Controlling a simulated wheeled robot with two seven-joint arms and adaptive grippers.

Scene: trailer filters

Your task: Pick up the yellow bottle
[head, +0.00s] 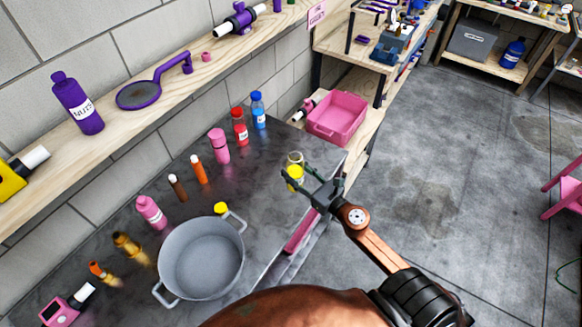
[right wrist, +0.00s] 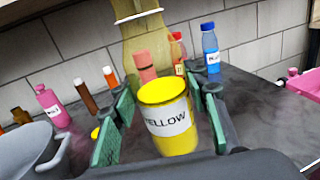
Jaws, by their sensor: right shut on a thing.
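The yellow bottle (right wrist: 167,118) is a yellow cylinder with a white label reading "YELLOW". In the right wrist view it stands between the green finger pads of my right gripper (right wrist: 163,105), which is shut on it. In the head view the bottle (head: 294,178) shows as a small yellow patch between the fingers of my right gripper (head: 299,173), near the right end of the dark counter. Its lower part is hidden in the head view. I cannot tell whether it touches the counter. My left gripper is not in view.
A red bottle (head: 240,127), a blue bottle (head: 258,110) and a pink bottle (head: 219,146) stand farther back. A grey pot (head: 200,258) is to the left. A pink bin (head: 337,118) lies beyond the counter's end.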

